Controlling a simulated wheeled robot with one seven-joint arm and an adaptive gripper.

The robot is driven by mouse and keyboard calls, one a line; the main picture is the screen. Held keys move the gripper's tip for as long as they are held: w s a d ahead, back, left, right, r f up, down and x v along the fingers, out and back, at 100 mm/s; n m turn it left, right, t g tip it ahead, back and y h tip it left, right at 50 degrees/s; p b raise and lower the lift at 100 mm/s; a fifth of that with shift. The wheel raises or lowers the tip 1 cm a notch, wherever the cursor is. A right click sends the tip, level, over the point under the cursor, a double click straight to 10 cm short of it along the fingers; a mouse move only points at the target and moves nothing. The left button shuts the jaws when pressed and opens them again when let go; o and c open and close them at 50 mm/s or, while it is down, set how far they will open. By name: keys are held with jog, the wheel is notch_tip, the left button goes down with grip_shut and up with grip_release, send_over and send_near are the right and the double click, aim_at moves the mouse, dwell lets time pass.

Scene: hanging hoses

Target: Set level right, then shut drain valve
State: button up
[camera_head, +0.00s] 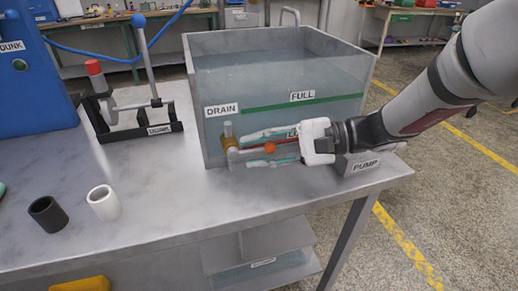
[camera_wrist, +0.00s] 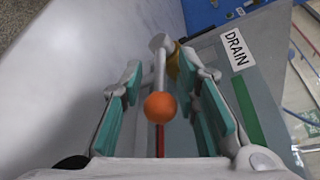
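A clear tank (camera_head: 345,75) of bluish water stands on the metal table. Its front carries a green FULL line (camera_head: 318,101) and a red lower line, partly hidden by my gripper. The water appears to stand above the green line; its exact height is hard to read. The drain valve (camera_head: 228,139) is at the tank's lower left, under the DRAIN label (camera_head: 222,110). Its lever ends in an orange ball (camera_wrist: 160,106). My gripper (camera_head: 257,149) is open, its teal-padded fingers on either side of the lever and ball, with gaps visible in the wrist view.
A grey PUMP box (camera_head: 366,166) sits right of the tank, partly behind my gripper. A black stand with a blue-knobbed lever (camera_head: 140,100), a black cup (camera_head: 48,214) and a white cup (camera_head: 104,203) stand left. The table front is clear.

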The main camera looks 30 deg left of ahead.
grip_shut()
jog(key=shift+r+t+h+p, duration=0.6)
jog(key=shift+r+h+p, duration=0.15)
jog(key=shift+p, duration=0.4)
jog(key=shift+a+r+n+t+h+p, duration=0.1)
jog(key=shift+r+n+t+h+p, duration=0.1)
jog(key=shift+n+t+h+p, duration=0.4)
jog(key=shift+p, duration=0.3)
jog(key=shift+w, duration=0.1)
grip_release()
jog(key=shift+f, duration=0.1)
